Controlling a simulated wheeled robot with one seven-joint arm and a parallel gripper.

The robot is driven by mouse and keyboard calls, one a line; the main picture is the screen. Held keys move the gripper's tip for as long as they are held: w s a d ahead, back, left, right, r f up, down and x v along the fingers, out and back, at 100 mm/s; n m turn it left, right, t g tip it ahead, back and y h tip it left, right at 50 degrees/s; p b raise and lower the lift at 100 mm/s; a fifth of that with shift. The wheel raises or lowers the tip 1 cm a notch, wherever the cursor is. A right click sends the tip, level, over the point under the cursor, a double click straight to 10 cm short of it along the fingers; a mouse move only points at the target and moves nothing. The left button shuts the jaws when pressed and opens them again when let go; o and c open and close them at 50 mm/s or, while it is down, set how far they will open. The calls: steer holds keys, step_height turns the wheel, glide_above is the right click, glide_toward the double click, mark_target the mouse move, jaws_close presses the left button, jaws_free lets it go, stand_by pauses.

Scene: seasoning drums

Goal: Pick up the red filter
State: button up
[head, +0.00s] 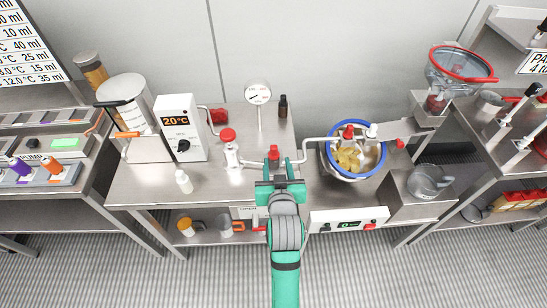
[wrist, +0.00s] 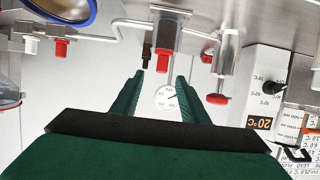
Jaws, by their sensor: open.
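Part of a red-rimmed clear vessel (wrist: 9,105) shows at the left edge of the upside-down wrist view. My gripper (head: 279,184) is over the middle of the steel bench, well left of and nearer than that bowl. In the wrist view its fingers (wrist: 160,78) are apart with nothing held. A red cap on a pipe (wrist: 163,60) appears between and beyond the fingertips.
A blue-rimmed drum (head: 350,122) with yellow contents stands right of my gripper. A red-topped valve (head: 228,135), a white temperature box (head: 180,128) and a gauge (head: 257,94) stand left and behind. A clear jug (head: 428,180) is at right. Pipes cross the bench.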

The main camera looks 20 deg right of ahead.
mark_target(275, 151)
steer(key=x, duration=0.4)
steer(key=shift+w+a+f, duration=0.1)
steer(key=shift+w+f, duration=0.05)
steer(key=shift+w, duration=0.3)
steer(key=x, duration=0.4)
steer(key=shift+w+f, duration=0.1)
steer(key=shift+w, duration=0.35)
jaws_close()
